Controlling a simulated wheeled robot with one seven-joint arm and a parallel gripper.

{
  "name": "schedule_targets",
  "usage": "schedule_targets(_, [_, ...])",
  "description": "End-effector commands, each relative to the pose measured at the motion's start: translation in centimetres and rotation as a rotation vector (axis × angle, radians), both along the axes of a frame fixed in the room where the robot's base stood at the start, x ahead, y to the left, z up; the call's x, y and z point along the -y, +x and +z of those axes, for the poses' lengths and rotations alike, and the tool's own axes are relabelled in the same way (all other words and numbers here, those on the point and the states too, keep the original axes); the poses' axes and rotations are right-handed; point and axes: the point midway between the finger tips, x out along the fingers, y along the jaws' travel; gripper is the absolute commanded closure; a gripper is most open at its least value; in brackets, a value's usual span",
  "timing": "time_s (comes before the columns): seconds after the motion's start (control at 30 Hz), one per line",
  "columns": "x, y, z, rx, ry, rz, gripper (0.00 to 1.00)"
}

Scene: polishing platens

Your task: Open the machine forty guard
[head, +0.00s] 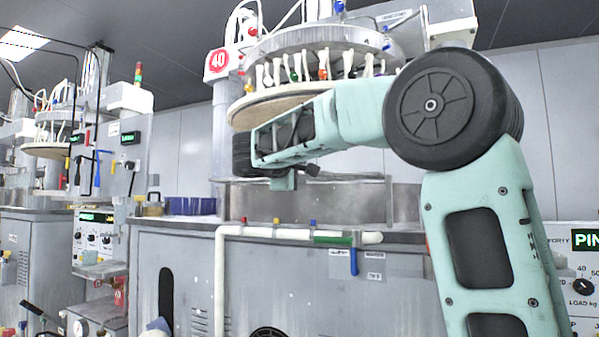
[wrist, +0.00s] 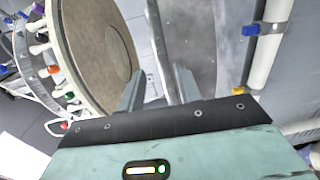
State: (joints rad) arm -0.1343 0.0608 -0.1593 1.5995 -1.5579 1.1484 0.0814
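The machine marked 40 (head: 218,61) stands in the middle of the head view. A grey metal guard panel (head: 407,203) rises from its worktop below the round upper plate (head: 285,103). My arm crosses in front of part of the machine. My gripper (head: 284,182) is at the guard's upper edge in the head view, its fingers mostly hidden there. In the wrist view, my gripper (wrist: 160,88) has its two fingers apart. The guard's edge (wrist: 166,50) runs between them; I cannot tell whether either finger touches it.
A white pipe (head: 270,232) with a blue-handled valve (head: 354,262) runs along the machine's front. A blue bin (head: 190,206) sits left of the guard. A control panel (head: 580,275) is at the right. Another machine (head: 45,230) stands at the left.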

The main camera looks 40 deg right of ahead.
Motion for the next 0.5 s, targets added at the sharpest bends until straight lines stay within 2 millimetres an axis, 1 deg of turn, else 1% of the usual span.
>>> schedule_targets(0.27, [-0.1, -0.1, 0.0, 0.001, 0.0, -0.001, 0.66])
schedule_targets(0.37, [-0.8, -0.4, 0.1, 0.001, 0.0, -0.001, 0.66])
schedule_targets(0.47, [-2.2, -1.0, 0.2, 0.001, 0.0, 0.001, 0.66])
schedule_targets(0.5, [-3.0, -1.3, 0.3, 0.001, 0.0, 0.003, 0.66])
